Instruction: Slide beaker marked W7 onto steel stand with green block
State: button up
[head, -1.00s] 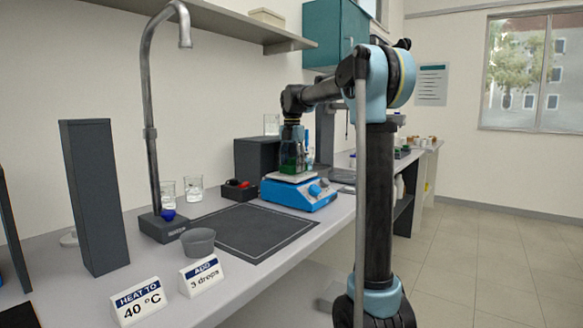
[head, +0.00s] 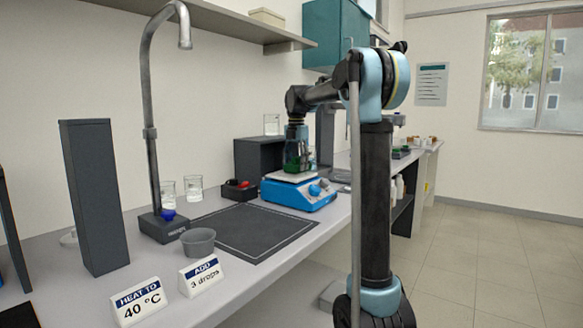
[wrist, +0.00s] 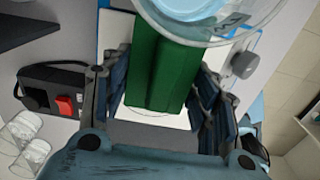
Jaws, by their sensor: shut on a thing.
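A green block (wrist: 160,65) is held between the two dark fingers of my gripper (wrist: 158,80) in the wrist view. In the head view my gripper (head: 297,150) is over the white top plate (head: 293,177) of a blue hotplate (head: 298,195). A clear beaker (wrist: 215,18) with dark marking, only partly readable, is at the top of the wrist view, just beyond the block and overlapping its far end. I cannot tell whether block and beaker touch. I cannot pick out the steel stand with certainty.
A dark box (head: 258,158) with a glass on top stands behind the hotplate. A black holder with a red item (head: 238,186) is to its left. A dark mat (head: 252,228), grey cup (head: 198,242) and two signs are nearer. Two glasses stand by the tap.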

jog(key=shift+w+d, duration=0.45)
jog(key=shift+w, duration=0.1)
dwell(0.4)
jog(key=shift+w+d, duration=0.45)
jog(key=shift+w, duration=0.15)
jog(key=shift+w+d, duration=0.15)
jog(key=shift+s+a, duration=1.15)
jog(key=shift+s, duration=0.25)
jog(key=shift+r, duration=0.1)
jog(key=shift+r, duration=5.45)
